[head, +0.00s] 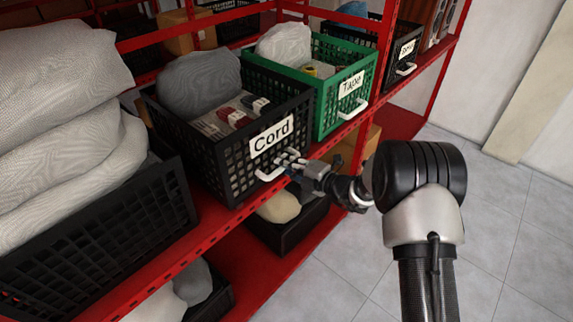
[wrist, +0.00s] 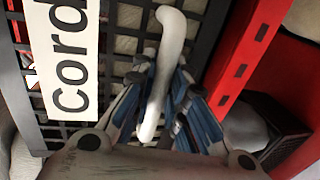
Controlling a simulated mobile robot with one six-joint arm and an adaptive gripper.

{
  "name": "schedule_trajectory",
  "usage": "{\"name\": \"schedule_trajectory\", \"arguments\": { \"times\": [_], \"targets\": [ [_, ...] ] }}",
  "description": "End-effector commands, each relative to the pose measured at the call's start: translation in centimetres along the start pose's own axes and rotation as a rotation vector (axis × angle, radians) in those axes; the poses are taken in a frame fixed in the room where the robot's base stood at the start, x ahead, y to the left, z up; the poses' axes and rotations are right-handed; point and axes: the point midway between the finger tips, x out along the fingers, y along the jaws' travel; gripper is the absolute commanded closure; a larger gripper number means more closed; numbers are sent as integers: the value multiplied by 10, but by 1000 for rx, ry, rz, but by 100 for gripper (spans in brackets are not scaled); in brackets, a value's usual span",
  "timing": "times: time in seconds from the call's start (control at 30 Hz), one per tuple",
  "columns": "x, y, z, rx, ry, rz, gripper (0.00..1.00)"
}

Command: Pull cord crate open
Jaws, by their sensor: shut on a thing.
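The cord crate (head: 236,165) is a black lattice crate on the red shelf, with a white "Cord" label (head: 271,135) and a white handle (head: 272,174) on its front. It holds a grey sack and several small packets. My gripper (head: 293,163) is at the crate's front, shut on the handle. In the wrist view, the white handle (wrist: 168,62) runs between the blue-padded fingers of my gripper (wrist: 158,105), with the label (wrist: 70,60) to the left. The crate's front sits about at the shelf's front edge.
A green "Tape" crate (head: 329,116) stands right beside the cord crate, with another black crate (head: 402,62) beyond it. A large black crate with grey sacks (head: 95,235) stands at the left. A red shelf edge (head: 225,222) runs below. Tiled floor (head: 500,230) lies clear at the right.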

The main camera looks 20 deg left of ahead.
Motion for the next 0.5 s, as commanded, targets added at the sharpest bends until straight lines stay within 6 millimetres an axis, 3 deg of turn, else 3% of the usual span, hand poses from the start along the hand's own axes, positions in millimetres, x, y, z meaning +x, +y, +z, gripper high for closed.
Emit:
{"name": "schedule_trajectory", "arguments": {
  "times": [0.3, 0.5],
  "targets": [
    [-2, -1, 0, 1, 0, -1, 100],
    [-19, -4, 0, 2, -1, -3, 100]
  ]
}}
